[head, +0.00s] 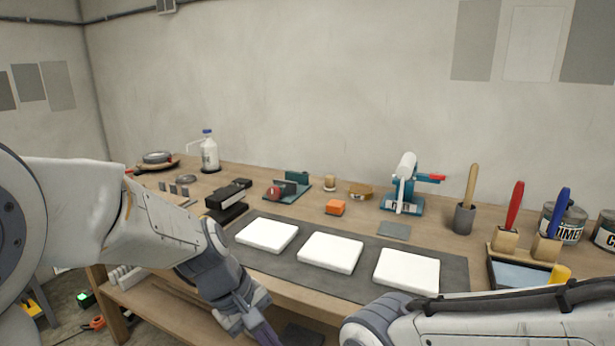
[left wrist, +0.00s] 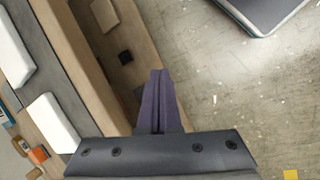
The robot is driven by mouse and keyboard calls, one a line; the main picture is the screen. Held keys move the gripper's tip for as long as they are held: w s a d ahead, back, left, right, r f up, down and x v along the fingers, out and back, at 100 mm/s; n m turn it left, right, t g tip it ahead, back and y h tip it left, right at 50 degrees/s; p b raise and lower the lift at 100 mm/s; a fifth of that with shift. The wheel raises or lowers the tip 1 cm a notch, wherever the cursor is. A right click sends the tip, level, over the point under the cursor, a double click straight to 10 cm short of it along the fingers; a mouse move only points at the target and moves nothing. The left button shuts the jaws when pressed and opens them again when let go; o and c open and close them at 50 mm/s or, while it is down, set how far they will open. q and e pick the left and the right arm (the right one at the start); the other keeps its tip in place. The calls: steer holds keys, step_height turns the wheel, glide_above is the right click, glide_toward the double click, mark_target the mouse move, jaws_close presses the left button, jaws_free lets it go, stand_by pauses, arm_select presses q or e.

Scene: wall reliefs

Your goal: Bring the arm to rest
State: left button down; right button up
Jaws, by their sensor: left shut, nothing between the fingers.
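My left arm (head: 150,225) comes in from the left and reaches down in front of the workbench (head: 150,280). My left gripper (head: 268,338) points downward near the bench's front edge, its tips cut off by the bottom of the head view.
Three white slabs (head: 330,252) lie on a dark mat (head: 440,282) along the bench front. Behind them stand a blue-and-white press (head: 403,190), an orange block (head: 335,207), a white bottle (head: 209,153) and brushes (head: 514,205). A lower shelf (head: 190,308) lies under the benchtop.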

arm_select(q)
steer(key=s+d+m+y, duration=0.2)
steer(key=s+m+y, duration=0.2)
steer(key=s+m, duration=1.25)
step_height(320, 180, up, 15)
steer(key=p, duration=1.5)
steer(key=shift+a+n+g, duration=0.25)
steer(key=shift+n+g, duration=0.15)
steer(key=shift+n, duration=0.05)
steer(key=shift+f, duration=0.15)
